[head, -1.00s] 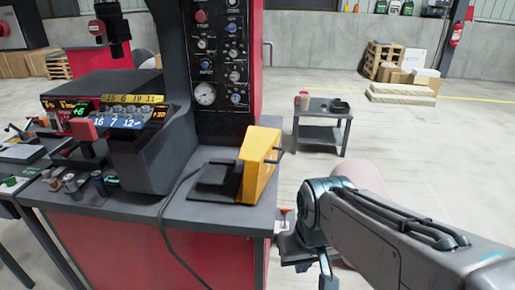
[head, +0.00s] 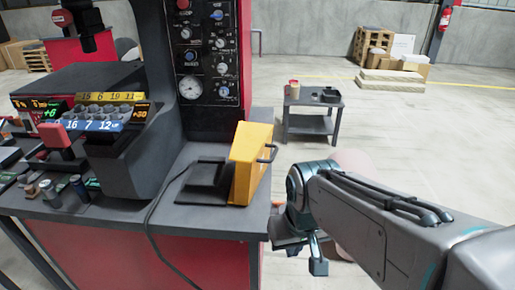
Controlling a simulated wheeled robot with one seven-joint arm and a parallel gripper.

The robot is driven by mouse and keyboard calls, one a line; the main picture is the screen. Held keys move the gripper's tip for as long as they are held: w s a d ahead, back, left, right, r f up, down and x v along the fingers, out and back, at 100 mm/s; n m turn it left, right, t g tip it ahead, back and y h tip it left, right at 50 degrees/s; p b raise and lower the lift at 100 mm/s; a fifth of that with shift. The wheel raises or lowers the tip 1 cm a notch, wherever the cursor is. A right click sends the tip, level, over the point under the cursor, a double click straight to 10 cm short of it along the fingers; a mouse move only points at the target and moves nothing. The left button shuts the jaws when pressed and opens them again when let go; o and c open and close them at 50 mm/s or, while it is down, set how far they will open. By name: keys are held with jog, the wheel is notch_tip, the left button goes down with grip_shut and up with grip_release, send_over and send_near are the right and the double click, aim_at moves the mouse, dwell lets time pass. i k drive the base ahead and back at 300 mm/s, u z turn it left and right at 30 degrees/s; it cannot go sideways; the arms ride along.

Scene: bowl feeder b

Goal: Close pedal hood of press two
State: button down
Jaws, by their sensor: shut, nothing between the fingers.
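The yellow pedal hood (head: 249,165) stands raised on its edge at the right side of the press table, open. The black pedal base (head: 208,178) lies uncovered on the tabletop, left of the hood. The press (head: 160,120) with its control panel stands behind them. My arm comes in from the lower right. My gripper (head: 318,265) hangs below the wrist, right of the table edge and lower than the hood, apart from it. It looks shut and empty; the wrist hides part of it.
A dark cable runs from the pedal base over the table's front edge. Batteries and a tray of numbered parts (head: 105,112) are at the left. A small grey side table (head: 312,101) stands behind. Open floor lies to the right.

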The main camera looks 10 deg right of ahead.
aim_at(250, 150)
jog(key=k, duration=0.5)
jog(key=z, duration=0.7)
jog(key=i, duration=0.8)
jog(key=u, duration=0.8)
